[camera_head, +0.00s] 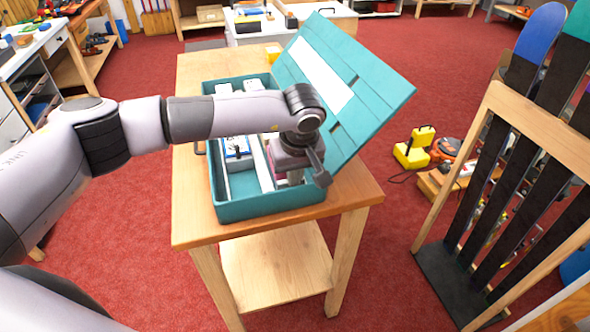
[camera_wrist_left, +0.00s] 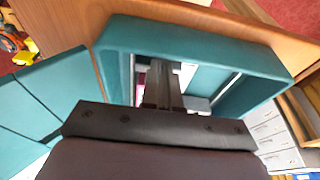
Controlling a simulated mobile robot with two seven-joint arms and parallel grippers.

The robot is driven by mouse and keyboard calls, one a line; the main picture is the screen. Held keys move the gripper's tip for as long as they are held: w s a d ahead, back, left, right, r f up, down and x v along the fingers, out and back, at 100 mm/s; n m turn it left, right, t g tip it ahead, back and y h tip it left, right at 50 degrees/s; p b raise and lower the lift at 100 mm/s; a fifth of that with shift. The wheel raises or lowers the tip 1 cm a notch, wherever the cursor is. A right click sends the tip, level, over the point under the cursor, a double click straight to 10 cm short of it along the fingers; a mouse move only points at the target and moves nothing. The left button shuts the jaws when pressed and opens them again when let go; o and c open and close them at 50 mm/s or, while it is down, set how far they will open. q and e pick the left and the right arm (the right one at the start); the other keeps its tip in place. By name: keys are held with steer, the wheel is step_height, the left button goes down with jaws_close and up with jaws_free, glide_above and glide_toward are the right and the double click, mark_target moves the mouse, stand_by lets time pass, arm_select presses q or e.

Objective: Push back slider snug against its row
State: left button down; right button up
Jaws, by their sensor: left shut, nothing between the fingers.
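A teal box (camera_head: 270,207) stands open on the wooden bench, with its lid tilted up on the right. Inside it lie long white strips (camera_head: 262,165) and a pale block with a dark knob (camera_head: 237,148). I cannot tell which piece is the back slider, and my arm hides much of the row. My left gripper (camera_head: 292,180) reaches down into the right part of the box, shut and empty. In the left wrist view its closed fingers (camera_wrist_left: 161,90) point into the teal box (camera_wrist_left: 190,38), near pale strips. Contact with them is unclear. My right gripper is not in view.
The raised lid (camera_head: 372,100) stands close beside my left wrist. The wooden bench (camera_head: 190,225) has bare top around the box. A wooden rack with dark boards (camera_head: 490,200) stands at right. Yellow tools (camera_head: 412,150) lie beyond the bench.

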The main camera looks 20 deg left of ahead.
arm_select(q)
steer(key=shift+w+a+f, duration=0.2)
steer(key=shift+f, duration=0.25)
steer(key=shift+w+a+b, duration=0.6)
steer(key=shift+w+b, duration=0.05)
steer(key=shift+w, duration=0.25)
steer(key=shift+w+a+b, duration=0.55)
steer(key=shift+w+b, duration=0.05)
steer(key=shift+w, duration=0.25)
steer(key=shift+s+d+r, duration=0.15)
steer(key=shift+s+d+p, duration=0.3)
steer(key=shift+s, duration=0.25)
step_height(320, 180, up, 11)
steer(key=p, duration=0.5)
steer(key=shift+p, duration=0.4)
